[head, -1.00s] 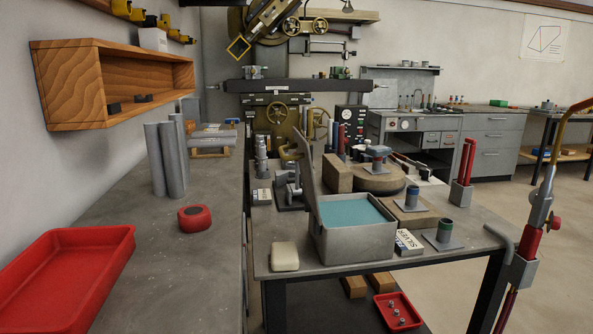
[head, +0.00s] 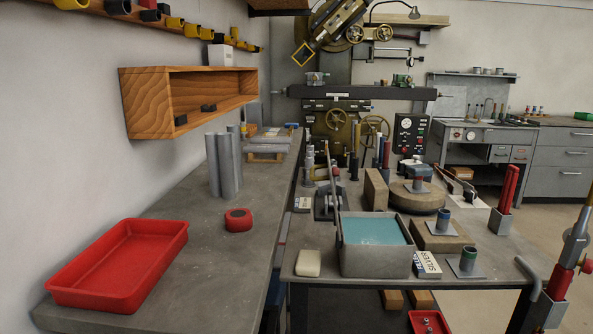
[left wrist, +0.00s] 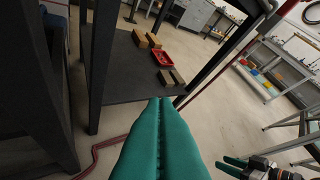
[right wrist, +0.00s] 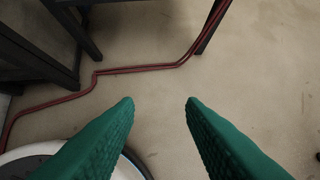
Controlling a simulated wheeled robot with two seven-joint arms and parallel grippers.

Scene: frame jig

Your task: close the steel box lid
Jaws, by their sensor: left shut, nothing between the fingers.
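The grey steel box (head: 376,263) stands on the right-hand bench, with a teal surface showing inside. Neither gripper shows in the head view. In the left wrist view my left gripper (left wrist: 160,101) has its green fingers together and empty, pointing toward the low shelf under a bench. In the right wrist view my right gripper (right wrist: 160,101) has its fingers wide apart and empty, above bare floor. The box is in neither wrist view.
A wooden block (head: 441,236) lies behind. The left bench holds a red tray (head: 118,264). A red hose (right wrist: 135,69) crosses the floor.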

